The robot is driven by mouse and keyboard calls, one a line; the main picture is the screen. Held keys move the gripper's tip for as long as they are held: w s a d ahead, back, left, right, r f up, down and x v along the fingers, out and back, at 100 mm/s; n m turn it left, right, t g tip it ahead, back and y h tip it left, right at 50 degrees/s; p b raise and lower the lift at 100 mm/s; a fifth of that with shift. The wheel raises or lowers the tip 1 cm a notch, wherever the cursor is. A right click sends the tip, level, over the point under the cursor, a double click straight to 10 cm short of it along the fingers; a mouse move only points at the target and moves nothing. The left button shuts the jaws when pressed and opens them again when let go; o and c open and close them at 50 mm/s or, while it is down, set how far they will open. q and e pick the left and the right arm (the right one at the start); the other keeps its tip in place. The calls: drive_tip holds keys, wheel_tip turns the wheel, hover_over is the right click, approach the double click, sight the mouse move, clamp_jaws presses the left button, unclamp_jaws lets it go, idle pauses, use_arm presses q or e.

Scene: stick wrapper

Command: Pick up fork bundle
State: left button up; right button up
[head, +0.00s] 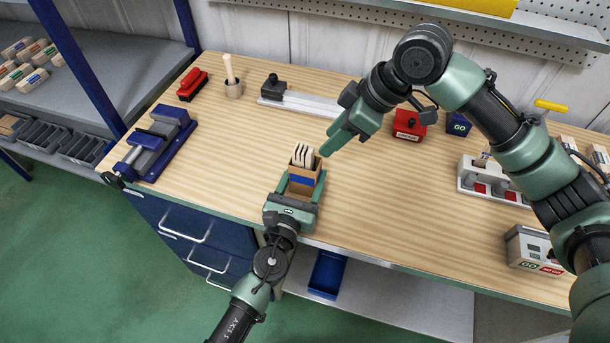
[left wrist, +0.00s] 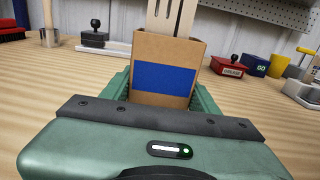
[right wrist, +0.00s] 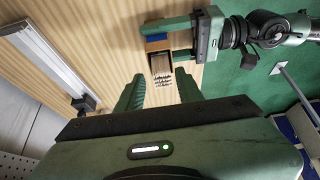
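The fork bundle shows as several pale wooden pieces (head: 303,154) standing up out of the open top of a brown cardboard box (head: 301,189) with a blue band. The box stands at the table's front edge, between the fingers of my left gripper (head: 302,178), which is shut on its sides. In the left wrist view the box (left wrist: 165,48) is upright and close, with the wooden pieces (left wrist: 172,16) rising above it. My right gripper (head: 335,142) is open and empty, above and behind the bundle. In the right wrist view the bundle's ends (right wrist: 162,76) lie beyond its parted fingers.
A blue vise (head: 152,146), a red brush (head: 193,85) and a wooden-handled tool in a cup (head: 233,88) stand at the left. The table's middle right is clear.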

drive_tip(key=o, duration=0.3)
drive_tip(key=shift+o, duration=0.4)
drive_tip(key=shift+s+a+f, duration=0.1)
drive_tip(key=shift+a, duration=0.1)
drive_tip(key=t+y, duration=0.4)
drive_tip(key=y, duration=0.8)
approach(312, 155)
drive_tip(key=x, duration=0.9)
drive_tip(key=shift+w+f+x, duration=0.1)
drive_tip(key=shift+x, duration=0.85)
drive_tip(key=shift+w+f+x, duration=0.15)
drive_tip(key=shift+x, duration=0.8)
drive_tip(key=shift+w+f+x, duration=0.1)
drive_tip(key=shift+x, duration=0.85)
